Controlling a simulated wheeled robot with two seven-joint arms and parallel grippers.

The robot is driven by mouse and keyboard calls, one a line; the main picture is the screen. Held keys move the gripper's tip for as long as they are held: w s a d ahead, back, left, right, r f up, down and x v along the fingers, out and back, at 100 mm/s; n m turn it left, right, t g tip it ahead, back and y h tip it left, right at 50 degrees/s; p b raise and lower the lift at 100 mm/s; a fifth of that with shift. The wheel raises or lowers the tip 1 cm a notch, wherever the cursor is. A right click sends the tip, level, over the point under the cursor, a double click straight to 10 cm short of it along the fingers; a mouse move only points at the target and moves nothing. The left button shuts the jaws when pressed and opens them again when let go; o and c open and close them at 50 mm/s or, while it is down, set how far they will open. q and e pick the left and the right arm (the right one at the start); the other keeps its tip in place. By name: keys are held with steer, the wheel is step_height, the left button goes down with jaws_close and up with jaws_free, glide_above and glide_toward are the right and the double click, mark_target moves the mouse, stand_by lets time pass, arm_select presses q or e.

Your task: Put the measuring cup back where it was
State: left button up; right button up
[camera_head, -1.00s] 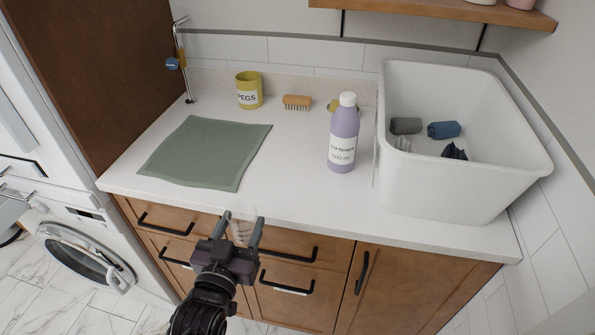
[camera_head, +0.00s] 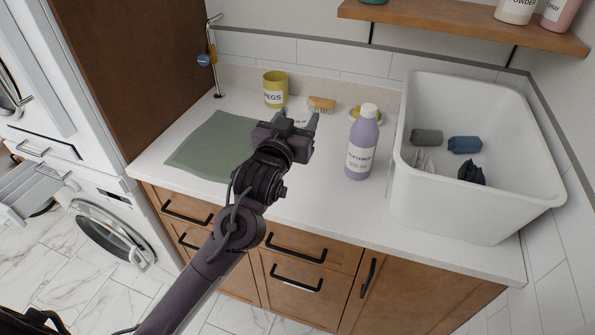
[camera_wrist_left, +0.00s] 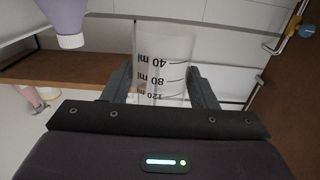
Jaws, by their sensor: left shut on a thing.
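The clear measuring cup (camera_wrist_left: 163,65) with black ml marks sits between the two fingers of my left gripper (camera_wrist_left: 163,85) in the left wrist view. The gripper is shut on it. In the head view my left gripper (camera_head: 298,118) is above the back middle of the counter, between the green mat and the lilac softener bottle (camera_head: 362,145). The cup is faint there and mostly hidden by the gripper. I cannot tell whether its base touches the counter. My right gripper is not in view.
A yellow pegs pot (camera_head: 275,90), a wooden brush (camera_head: 321,104) and a yellow item (camera_head: 372,114) stand along the back. The green mat (camera_head: 208,148) lies left. A white tub (camera_head: 470,205) with rolled cloths fills the right. A wooden shelf (camera_head: 460,27) hangs above; the counter front is clear.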

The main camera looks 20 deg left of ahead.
arm_select(q)
step_height(320, 180, down, 14)
steer(key=shift+r+p, duration=0.15)
steer(key=shift+p, duration=0.4)
steer(key=shift+f, duration=0.55)
steer(key=shift+f, duration=0.2)
steer(key=o, duration=1)
steer(key=shift+r, duration=0.1)
